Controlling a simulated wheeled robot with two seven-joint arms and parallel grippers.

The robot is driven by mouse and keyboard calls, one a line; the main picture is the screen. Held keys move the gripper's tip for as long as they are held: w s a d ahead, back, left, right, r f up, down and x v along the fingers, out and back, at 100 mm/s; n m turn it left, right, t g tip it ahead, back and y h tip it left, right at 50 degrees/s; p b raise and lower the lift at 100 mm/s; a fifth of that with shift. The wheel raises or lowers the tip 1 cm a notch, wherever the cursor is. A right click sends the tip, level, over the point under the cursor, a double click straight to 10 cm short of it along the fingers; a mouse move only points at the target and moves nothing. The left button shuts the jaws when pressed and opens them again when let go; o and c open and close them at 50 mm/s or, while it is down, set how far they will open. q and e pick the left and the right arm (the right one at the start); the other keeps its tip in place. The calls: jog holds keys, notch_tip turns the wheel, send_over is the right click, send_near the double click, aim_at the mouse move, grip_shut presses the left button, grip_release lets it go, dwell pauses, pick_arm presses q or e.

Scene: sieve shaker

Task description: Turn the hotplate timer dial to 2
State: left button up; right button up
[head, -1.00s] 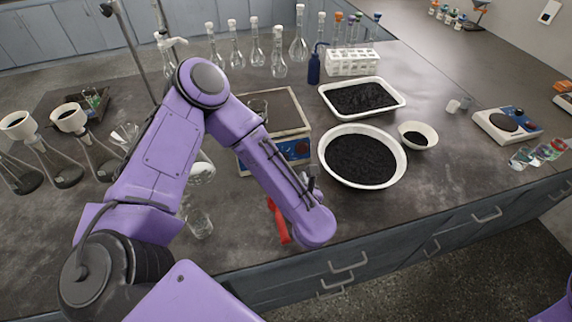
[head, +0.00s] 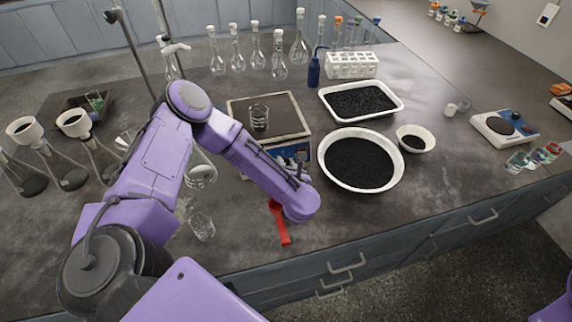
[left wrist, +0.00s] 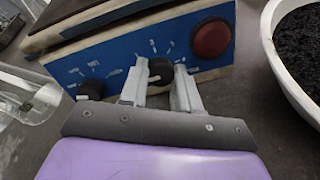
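The hotplate (head: 233,108) stands on the bench with a glass beaker (head: 259,117) on its top. Its blue front panel (left wrist: 112,71) carries a black dial (left wrist: 161,71) in the middle, another black dial (left wrist: 92,89) at the left and a red round button (left wrist: 211,39) at the right. White marks ring both dials but are too blurred to read, so I cannot tell which is the timer. My left gripper (left wrist: 161,84) is open, its fingertips on either side of the middle dial with small gaps. In the head view my left gripper (head: 303,158) is at the panel's right part.
A round white bowl of black grains (head: 398,180) stands close to the right of my left gripper. A red tool (head: 281,224) lies in front of the hotplate. A glass beaker (head: 202,227) and flasks stand to the left.

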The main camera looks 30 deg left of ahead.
pick_arm(q)
jog(key=shift+m, duration=0.4)
jog(key=m, duration=0.3)
jog(key=shift+r+m, duration=0.1)
jog(key=shift+m, duration=0.3)
jog(key=m, duration=0.4)
jog(key=m+p, duration=0.1)
jog(key=m, duration=0.3)
jog(key=shift+r+m+g, duration=0.1)
jog(key=shift+m+g, duration=0.3)
jog(key=m, duration=0.4)
jog(key=shift+p, duration=0.3)
jog(key=o, duration=1.1)
jog(key=shift+c, duration=0.2)
jog(key=shift+d, duration=0.1)
